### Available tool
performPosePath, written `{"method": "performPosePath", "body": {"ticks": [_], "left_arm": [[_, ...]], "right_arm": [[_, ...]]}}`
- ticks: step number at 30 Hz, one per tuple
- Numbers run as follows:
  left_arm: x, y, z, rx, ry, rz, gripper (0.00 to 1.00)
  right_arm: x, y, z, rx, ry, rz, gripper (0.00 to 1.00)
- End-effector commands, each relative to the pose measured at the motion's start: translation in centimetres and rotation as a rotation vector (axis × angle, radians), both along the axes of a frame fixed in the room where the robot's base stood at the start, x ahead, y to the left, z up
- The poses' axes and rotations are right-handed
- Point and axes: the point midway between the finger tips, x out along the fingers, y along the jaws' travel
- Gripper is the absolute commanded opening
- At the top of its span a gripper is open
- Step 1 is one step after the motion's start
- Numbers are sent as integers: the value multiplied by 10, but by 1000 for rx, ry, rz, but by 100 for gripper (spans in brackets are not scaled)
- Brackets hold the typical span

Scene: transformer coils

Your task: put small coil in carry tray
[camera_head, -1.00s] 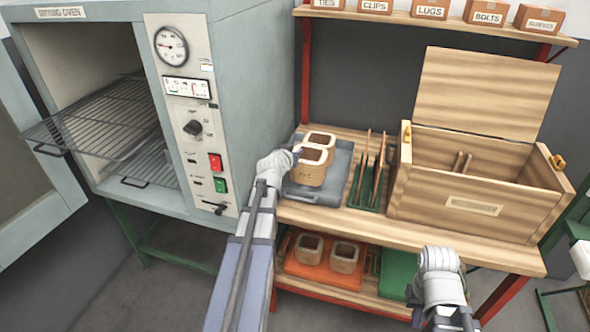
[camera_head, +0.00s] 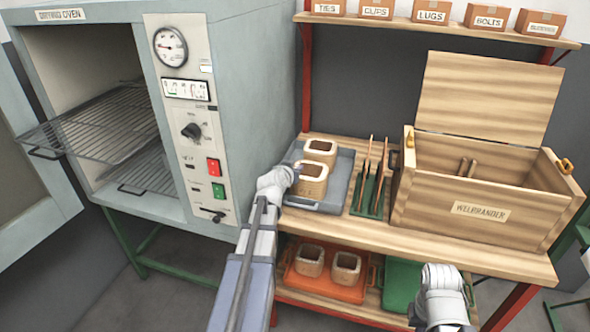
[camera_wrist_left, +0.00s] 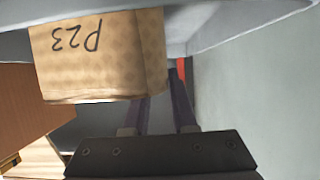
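Two tan coils with square dark openings stand on a grey tray (camera_head: 338,193) on the bench, a front coil (camera_head: 312,188) and a rear coil (camera_head: 321,150). In the left wrist view a coil marked P23 (camera_wrist_left: 100,60) fills the upper left. My left gripper (camera_head: 296,167) is at the left side of the front coil. Its two dark fingers (camera_wrist_left: 166,112) are apart, with an empty gap showing; the coil hides part of one finger. My right arm shows at the bottom right, its fingers out of sight. No tray is labelled as the carry tray.
An orange tray (camera_head: 309,281) with two coils and a green tray (camera_head: 400,288) are on the lower shelf. A green rack (camera_head: 368,200) and an open wooden crate (camera_head: 430,205) stand right of the grey tray. The open drying oven (camera_head: 225,110) is close on the left.

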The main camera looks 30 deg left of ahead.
Motion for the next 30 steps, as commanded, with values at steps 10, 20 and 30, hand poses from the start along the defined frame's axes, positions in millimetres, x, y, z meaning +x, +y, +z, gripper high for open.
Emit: {"method": "performPosePath", "body": {"ticks": [10, 20, 30], "left_arm": [[0, 0, 0, 0, 0, 0, 55], [-12, -3, 8, 0, 0, 1, 55], [-75, -19, 36, -1, 0, 0, 55]], "right_arm": [[0, 0, 0, 0, 0, 0, 0], [0, 0, 9, 0, 0, 0, 0], [0, 0, 36, 0, 0, 0, 0]]}}
